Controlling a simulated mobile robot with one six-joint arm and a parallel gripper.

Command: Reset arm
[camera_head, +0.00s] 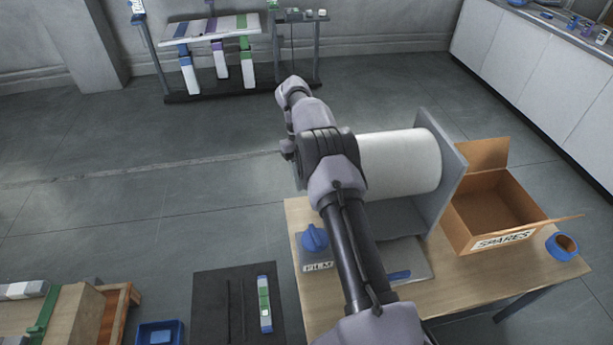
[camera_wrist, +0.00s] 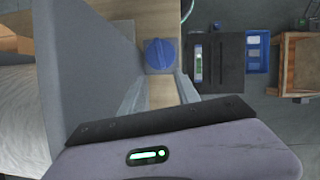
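My arm rises from the bottom of the head view, reaches over the wooden table (camera_head: 540,268) and bends at the far end, beside the large white roll (camera_head: 410,163). The gripper's fingers cannot be made out in the head view. In the wrist view my gripper (camera_wrist: 160,92) has its two grey fingers apart, with nothing held between them. Beyond the fingers are the table top and a blue knob (camera_wrist: 158,55). The same blue knob (camera_head: 314,238) stands by a FILM label at the table's left edge in the head view.
A grey upright plate (camera_head: 450,175) holds the roll close to my arm. An open SPARES box (camera_head: 490,205) and a blue tape ring (camera_head: 562,246) are to the right. A dark mat (camera_head: 210,300), blue bin (camera_head: 160,333) and wooden crate lie left.

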